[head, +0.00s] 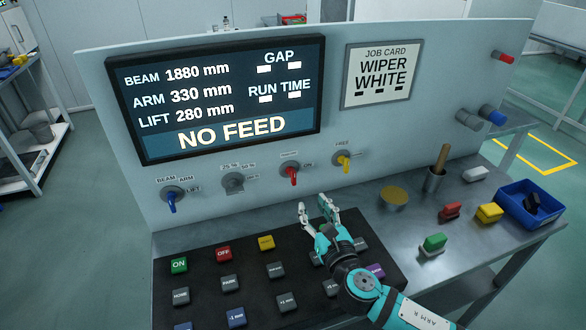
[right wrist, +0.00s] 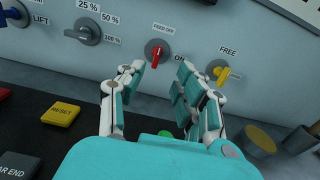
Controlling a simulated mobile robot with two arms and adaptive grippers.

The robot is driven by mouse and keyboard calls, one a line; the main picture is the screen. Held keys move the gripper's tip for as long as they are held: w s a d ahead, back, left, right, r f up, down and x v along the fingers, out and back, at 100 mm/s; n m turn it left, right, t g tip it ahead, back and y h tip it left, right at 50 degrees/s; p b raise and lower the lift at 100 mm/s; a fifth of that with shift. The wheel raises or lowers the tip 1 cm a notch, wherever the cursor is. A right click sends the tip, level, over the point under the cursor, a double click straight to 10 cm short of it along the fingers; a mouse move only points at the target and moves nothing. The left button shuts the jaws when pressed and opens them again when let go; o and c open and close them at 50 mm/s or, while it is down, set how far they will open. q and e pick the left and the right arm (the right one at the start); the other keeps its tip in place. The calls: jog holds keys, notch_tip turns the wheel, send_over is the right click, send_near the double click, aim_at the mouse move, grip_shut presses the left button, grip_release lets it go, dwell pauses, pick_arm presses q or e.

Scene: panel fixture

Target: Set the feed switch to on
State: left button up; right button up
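The feed switch (head: 292,174) is a round knob with a red handle on the upright panel, below the screen. In the right wrist view the red handle (right wrist: 156,58) points down, with "FEED OFF" above it and "ON" to its right. The screen (head: 225,95) reads "NO FEED". My right gripper (head: 316,208) is in front of the panel, below and slightly right of the switch in the head view. Its fingers (right wrist: 159,75) are spread apart and empty, with the red handle showing between and beyond their tips. I see no contact. My left gripper is not in view.
A blue-handled knob (head: 171,197) and a grey knob (head: 233,183) are left of the switch; a yellow-handled knob (head: 343,160) is to its right. A black button board (head: 205,265) lies below. A cup with a stick (head: 434,181) and a blue bin (head: 515,195) stand right.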

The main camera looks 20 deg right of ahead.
send_near(295, 174)
jog(key=w, duration=0.9)
jog(key=shift+w+a, duration=0.2)
jog(key=shift+w, duration=0.7)
jog(key=shift+r, duration=0.1)
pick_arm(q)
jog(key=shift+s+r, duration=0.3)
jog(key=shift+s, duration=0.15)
pick_arm(e)
grip_shut()
